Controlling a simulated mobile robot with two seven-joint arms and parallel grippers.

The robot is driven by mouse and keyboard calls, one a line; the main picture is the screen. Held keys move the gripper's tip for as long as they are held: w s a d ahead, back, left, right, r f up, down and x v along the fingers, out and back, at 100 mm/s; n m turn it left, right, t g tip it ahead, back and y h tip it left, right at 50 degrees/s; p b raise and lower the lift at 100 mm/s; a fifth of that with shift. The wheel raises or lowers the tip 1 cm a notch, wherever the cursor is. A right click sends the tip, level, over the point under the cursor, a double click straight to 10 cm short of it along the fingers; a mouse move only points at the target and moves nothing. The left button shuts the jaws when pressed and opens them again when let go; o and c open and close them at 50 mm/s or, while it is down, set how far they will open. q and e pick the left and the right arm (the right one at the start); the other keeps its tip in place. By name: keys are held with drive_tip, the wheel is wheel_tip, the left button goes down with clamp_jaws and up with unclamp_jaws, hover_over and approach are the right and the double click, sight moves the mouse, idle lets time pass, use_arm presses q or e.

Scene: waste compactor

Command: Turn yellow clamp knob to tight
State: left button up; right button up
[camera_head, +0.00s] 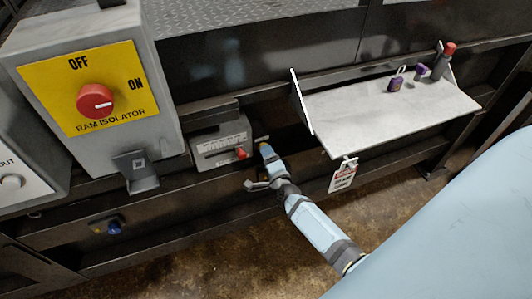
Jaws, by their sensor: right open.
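My right gripper (258,168) reaches in from the lower right, its jaws apart, close to the right end of a small grey gauge box. A small yellowish-orange spot (264,147) shows at the tip of its upper finger. I cannot tell whether this is the yellow clamp knob or whether the finger touches it. No other yellow knob shows clearly. The grey box (213,142) has a white scale label and a small red knob (241,153) on its front. My left gripper is not in view.
A ram isolator box with a red rotary switch (95,101) stands at the left. A pale shelf (385,118) at the right carries purple padlocks (396,84) and a red-topped item (447,55). A tag (343,176) hangs below the shelf. A blue knob (113,228) sits on the lower left rail.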

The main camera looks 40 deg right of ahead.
drive_tip(key=b+v, duration=0.1)
drive_tip(key=v, duration=1)
drive_tip(key=shift+s, duration=0.35)
drive_tip(key=shift+a, duration=0.15)
drive_tip(key=s+a+r+n+g+y+p, duration=0.2)
drive_tip(key=s+a+n+g+y+p, duration=0.3)
drive_tip(key=s+a+n, duration=0.8)
drive_tip(key=n+g+y, duration=0.1)
drive_tip(key=n+y, duration=0.1)
drive_tip(key=n, duration=0.6)
drive_tip(key=shift+n, duration=0.4)
drive_tip(key=shift+s+a, duration=0.1)
drive_tip(key=shift+a, duration=0.05)
drive_tip(key=shift+a+y, duration=0.1)
drive_tip(key=shift+y, duration=0.2)
